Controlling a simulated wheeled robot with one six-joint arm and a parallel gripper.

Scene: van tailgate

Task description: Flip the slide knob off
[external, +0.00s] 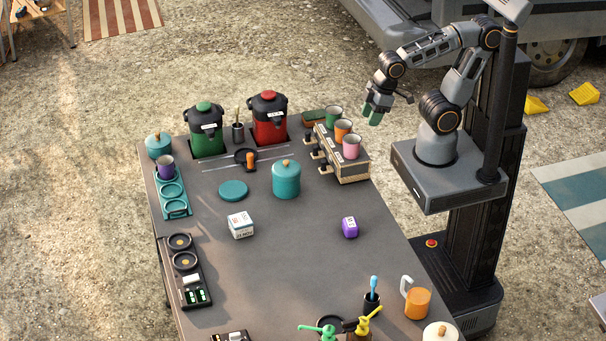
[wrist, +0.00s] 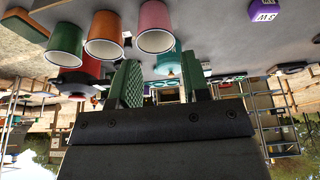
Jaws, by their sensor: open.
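An orange upright knob (external: 250,160) stands by a thin pale line on the table, in front of the two drink dispensers. A small black round piece lies beside it; I take this knob to be the slide knob, but its setting cannot be told. My gripper (external: 374,112) is open and empty, in the air off the table's right edge, beyond the cup rack and well to the right of the knob. Its green fingers (wrist: 160,82) stand apart in the wrist view. I cannot make out the knob in that view.
A rack (external: 352,171) with green, orange and pink cups stands between my gripper and the knob. Green (external: 206,134) and red (external: 270,122) dispensers stand behind the knob, a teal pot (external: 286,181) in front. The table's middle is mostly clear around a purple box (external: 350,228).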

